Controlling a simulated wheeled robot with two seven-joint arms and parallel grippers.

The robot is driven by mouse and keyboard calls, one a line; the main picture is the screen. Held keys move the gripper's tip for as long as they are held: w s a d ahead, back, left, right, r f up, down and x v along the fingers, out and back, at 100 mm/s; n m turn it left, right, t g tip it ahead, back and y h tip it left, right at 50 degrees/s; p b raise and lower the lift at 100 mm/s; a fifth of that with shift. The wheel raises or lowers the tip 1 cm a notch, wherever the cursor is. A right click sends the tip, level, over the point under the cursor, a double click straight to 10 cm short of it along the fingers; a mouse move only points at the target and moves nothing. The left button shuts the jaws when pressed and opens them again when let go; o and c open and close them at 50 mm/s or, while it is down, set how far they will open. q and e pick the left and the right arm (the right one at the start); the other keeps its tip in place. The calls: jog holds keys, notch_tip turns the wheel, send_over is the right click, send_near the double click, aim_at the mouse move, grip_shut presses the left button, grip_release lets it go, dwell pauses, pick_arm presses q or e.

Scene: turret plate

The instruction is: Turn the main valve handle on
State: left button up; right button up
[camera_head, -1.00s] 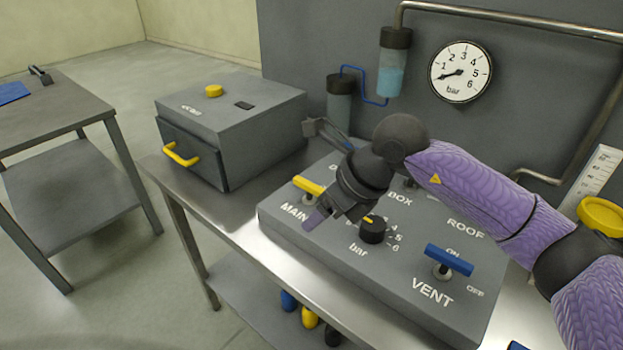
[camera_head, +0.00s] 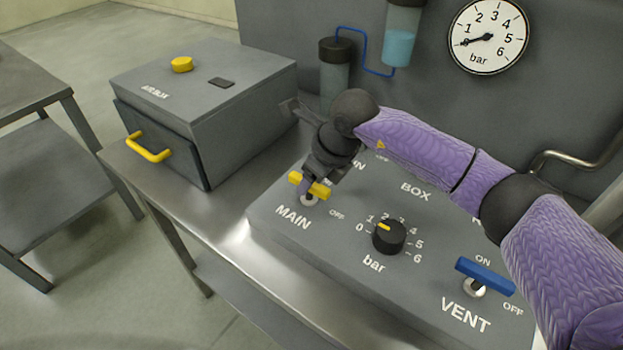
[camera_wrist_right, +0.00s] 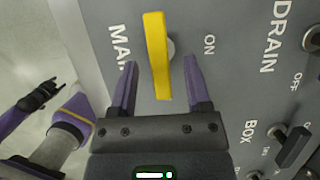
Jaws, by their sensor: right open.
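The yellow main valve handle (camera_head: 322,191) sits on the grey control panel beside the word MAIN, with OFF printed at its right end. It also shows in the right wrist view (camera_wrist_right: 156,45), with ON printed to its right. My right gripper (camera_head: 308,187) is open at the handle. In the wrist view its two purple fingers (camera_wrist_right: 160,82) stand one on each side of the handle, with a gap on both sides. My left gripper (camera_wrist_right: 38,96) shows only small at the left of the wrist view; its jaws are unclear.
The panel (camera_head: 330,260) also carries a black bar knob (camera_head: 389,237) and a blue vent handle (camera_head: 485,276). A grey box with a yellow pull handle (camera_head: 148,148) stands left of the panel. The round gauge (camera_head: 488,38) points near 0.

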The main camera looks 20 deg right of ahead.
jog(key=shift+w+f, duration=0.1)
jog(key=shift+f, duration=0.2)
pick_arm(q)
jog(key=shift+w, duration=0.2)
pick_arm(e)
grip_shut()
pick_arm(q)
jog(key=shift+w, duration=0.1)
